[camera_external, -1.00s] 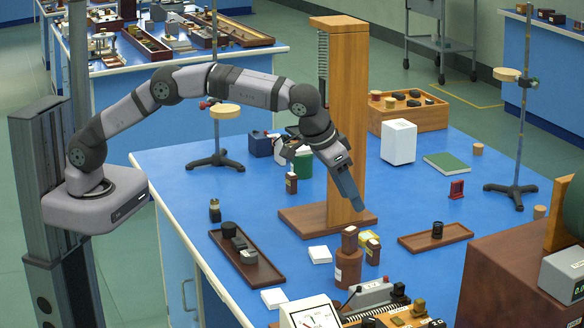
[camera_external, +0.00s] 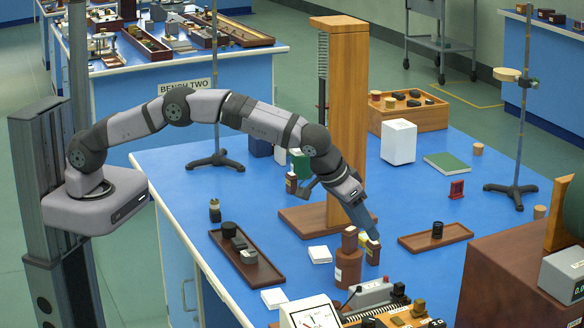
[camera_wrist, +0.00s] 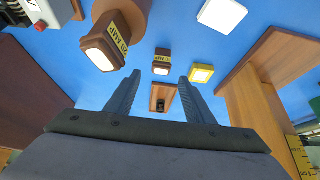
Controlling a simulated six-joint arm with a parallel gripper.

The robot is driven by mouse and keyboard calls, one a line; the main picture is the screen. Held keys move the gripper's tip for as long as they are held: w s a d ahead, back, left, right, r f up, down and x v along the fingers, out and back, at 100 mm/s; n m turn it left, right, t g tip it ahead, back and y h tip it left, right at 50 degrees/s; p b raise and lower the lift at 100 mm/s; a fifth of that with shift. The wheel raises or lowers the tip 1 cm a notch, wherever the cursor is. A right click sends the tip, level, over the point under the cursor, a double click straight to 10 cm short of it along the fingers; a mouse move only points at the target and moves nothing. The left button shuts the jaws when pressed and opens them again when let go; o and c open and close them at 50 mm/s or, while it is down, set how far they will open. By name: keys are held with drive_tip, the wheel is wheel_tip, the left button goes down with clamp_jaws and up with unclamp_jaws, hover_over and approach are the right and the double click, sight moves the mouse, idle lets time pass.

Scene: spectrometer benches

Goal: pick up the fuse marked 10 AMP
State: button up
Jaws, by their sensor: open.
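A brown fuse with a yellow label (camera_wrist: 161,60) shows just beyond the gap between the fingertips. A larger-looking brown fuse with a yellow label (camera_wrist: 106,46) is nearer, at upper left. Their label print is inverted and I cannot read it surely.
A yellow block (camera_wrist: 201,74) is right of the fuses. The wooden post (camera_external: 346,130) rises close behind my gripper. A white pad (camera_external: 320,254) lies left of the cluster, and a wooden tray (camera_external: 455,233) with a black part lies right. Instruments crowd the front edge.

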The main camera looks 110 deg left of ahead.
sight(370, 243)
drive_tip(key=shift+p+x, duration=1.4)
drive_tip(key=shift+x, duration=2.2)
drive_tip(key=c, duration=1.1)
